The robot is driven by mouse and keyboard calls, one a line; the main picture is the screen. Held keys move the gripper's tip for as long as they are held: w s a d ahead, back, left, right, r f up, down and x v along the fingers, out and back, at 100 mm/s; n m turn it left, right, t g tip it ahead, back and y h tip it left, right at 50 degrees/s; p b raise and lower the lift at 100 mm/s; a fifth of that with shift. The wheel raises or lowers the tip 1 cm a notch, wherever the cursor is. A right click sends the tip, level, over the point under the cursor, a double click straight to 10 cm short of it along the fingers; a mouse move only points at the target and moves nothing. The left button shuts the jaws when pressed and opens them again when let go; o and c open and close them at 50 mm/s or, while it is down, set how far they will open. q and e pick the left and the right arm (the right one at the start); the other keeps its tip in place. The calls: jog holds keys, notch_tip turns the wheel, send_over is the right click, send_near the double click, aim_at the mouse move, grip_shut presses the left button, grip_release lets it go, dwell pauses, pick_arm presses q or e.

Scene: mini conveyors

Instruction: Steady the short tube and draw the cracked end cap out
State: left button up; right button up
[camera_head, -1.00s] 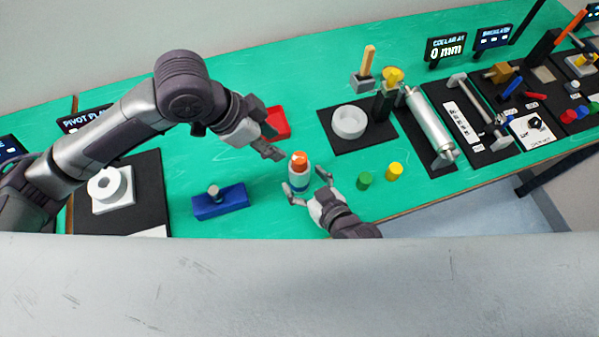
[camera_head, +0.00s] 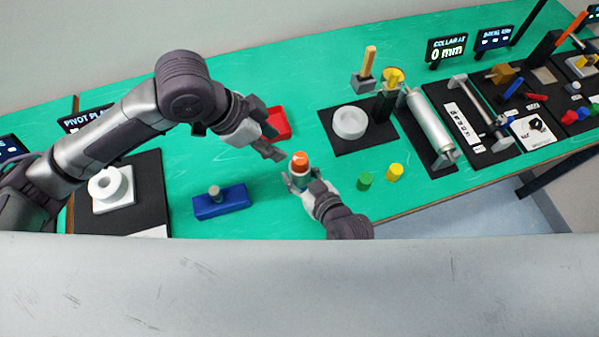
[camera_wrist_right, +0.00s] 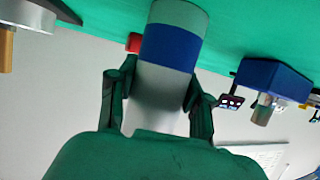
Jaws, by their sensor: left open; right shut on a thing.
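The short tube (camera_head: 299,180) stands upright on the green bench, pale with a blue band. The orange end cap (camera_head: 300,161) sits on its top; any crack is too small to make out. My right gripper (camera_head: 303,182) is shut on the tube's side, below the cap. In the right wrist view its fingers (camera_wrist_right: 158,95) flank the pale part of the tube (camera_wrist_right: 171,48), next to the blue band; the cap is out of sight there. My left gripper (camera_head: 272,144) is open and empty, a little left of and above the cap, apart from it.
A blue block with a grey peg (camera_head: 220,201) lies to the left. A red tray (camera_head: 279,123) lies behind my left gripper. Green (camera_head: 364,182) and yellow (camera_head: 395,172) cylinders stand to the right. A white ring (camera_head: 349,122) sits on a black mat behind. Bench around the tube's front left is clear.

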jog(key=shift+c, duration=0.8)
jog(key=shift+s+f, duration=0.1)
jog(key=shift+f, duration=0.1)
dwell(0.3)
pick_arm(q)
jog(key=shift+o, duration=0.3)
jog(key=o, duration=0.3)
jog(key=shift+d, duration=0.1)
jog(key=shift+o, duration=0.3)
jog(key=shift+d+r, duration=0.1)
jog(key=shift+d, duration=0.25)
pick_arm(e)
jog(key=shift+d+f, duration=0.1)
pick_arm(q)
jog(key=m+g+y, duration=0.2)
jog(key=m+y, duration=0.1)
jog(key=y, duration=0.3)
send_near(301, 158)
notch_tip(301, 158, down, 10)
jog(key=shift+s+a+f, duration=0.15)
jog(key=shift+f, duration=0.05)
pick_arm(e)
jog(key=shift+s, duration=0.1)
